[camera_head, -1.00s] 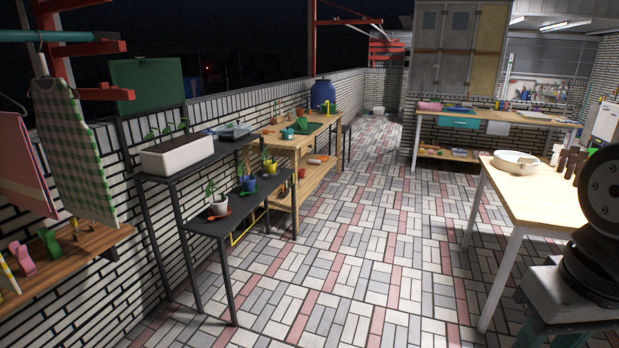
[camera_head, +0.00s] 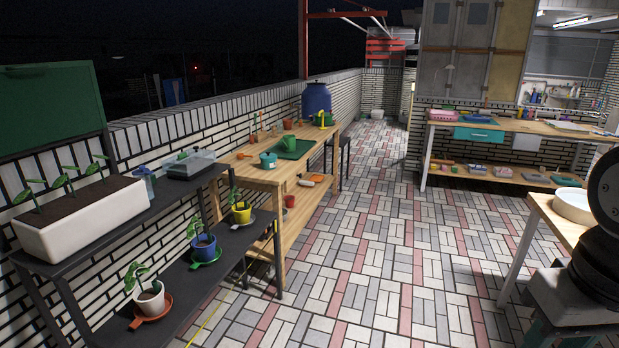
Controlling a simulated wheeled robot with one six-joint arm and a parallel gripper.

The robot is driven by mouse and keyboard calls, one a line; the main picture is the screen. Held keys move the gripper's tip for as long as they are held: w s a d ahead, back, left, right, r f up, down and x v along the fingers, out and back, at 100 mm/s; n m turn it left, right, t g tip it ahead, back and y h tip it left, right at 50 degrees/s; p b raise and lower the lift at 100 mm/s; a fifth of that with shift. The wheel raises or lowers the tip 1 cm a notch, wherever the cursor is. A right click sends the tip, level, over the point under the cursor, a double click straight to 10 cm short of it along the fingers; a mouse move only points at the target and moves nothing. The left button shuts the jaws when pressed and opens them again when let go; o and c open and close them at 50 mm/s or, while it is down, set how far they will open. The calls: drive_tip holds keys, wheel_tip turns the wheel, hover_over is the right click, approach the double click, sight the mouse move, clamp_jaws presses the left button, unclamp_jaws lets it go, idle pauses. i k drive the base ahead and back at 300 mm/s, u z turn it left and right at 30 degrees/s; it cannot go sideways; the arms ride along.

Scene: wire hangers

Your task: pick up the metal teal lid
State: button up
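A small teal pot-like item (camera_head: 268,160) stands on the wooden potting table (camera_head: 245,172), left of a dark green mat (camera_head: 292,150). It is too small to tell whether its top is a separate metal lid. No other lid can be made out clearly. My gripper is not in view; only a dark part of my own arm shows at the right edge.
A black plant stand (camera_head: 190,262) with a white planter (camera_head: 85,222) is at near left. A blue barrel (camera_head: 316,98) stands behind the potting table. A bench with a teal drawer (camera_head: 478,135) is at back right. The tiled floor (camera_head: 375,250) between is clear.

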sight(268, 156)
drive_tip(key=u, duration=0.1)
drive_tip(key=i, duration=3.7)
drive_tip(key=u, duration=0.1)
